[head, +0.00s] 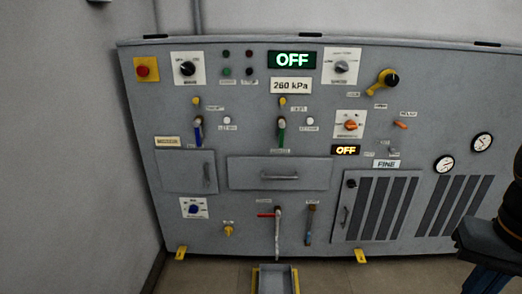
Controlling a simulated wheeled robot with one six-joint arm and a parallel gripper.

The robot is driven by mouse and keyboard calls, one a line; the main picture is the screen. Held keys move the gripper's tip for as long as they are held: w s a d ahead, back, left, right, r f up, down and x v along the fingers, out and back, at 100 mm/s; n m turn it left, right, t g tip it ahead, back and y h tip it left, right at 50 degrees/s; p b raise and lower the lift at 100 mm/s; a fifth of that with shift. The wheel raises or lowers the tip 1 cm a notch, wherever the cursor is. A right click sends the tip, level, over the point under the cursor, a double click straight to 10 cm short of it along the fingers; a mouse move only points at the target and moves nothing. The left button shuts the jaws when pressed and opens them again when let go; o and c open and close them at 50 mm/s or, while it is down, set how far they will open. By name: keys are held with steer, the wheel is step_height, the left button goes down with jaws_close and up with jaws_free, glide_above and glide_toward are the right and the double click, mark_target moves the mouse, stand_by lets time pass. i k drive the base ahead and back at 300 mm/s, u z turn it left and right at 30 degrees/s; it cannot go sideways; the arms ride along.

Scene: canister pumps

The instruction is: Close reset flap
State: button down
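The grey control panel (240,215) fills the middle of the head view. I cannot pick out the reset flap for certain, because the small labels are too blurred to read. A small grey fitting (393,151) sits right of the lower OFF display (346,150), among small labels; whether it is a flap, and whether it is open, I cannot tell. Part of my arm shows at the right edge and covers the panel's lower right. My gripper's fingers are not in view.
A yellow knob handle (386,79) and an orange lever (400,125) stick out at upper right. A drawer (279,174), a small door (187,172) and a louvred door (376,207) are closed. A grey tray (275,281) lies on the floor in front.

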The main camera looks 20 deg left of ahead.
mark_target(181, 171)
steer(key=u, duration=0.15)
steer(key=i, duration=1)
steer(key=u, duration=0.75)
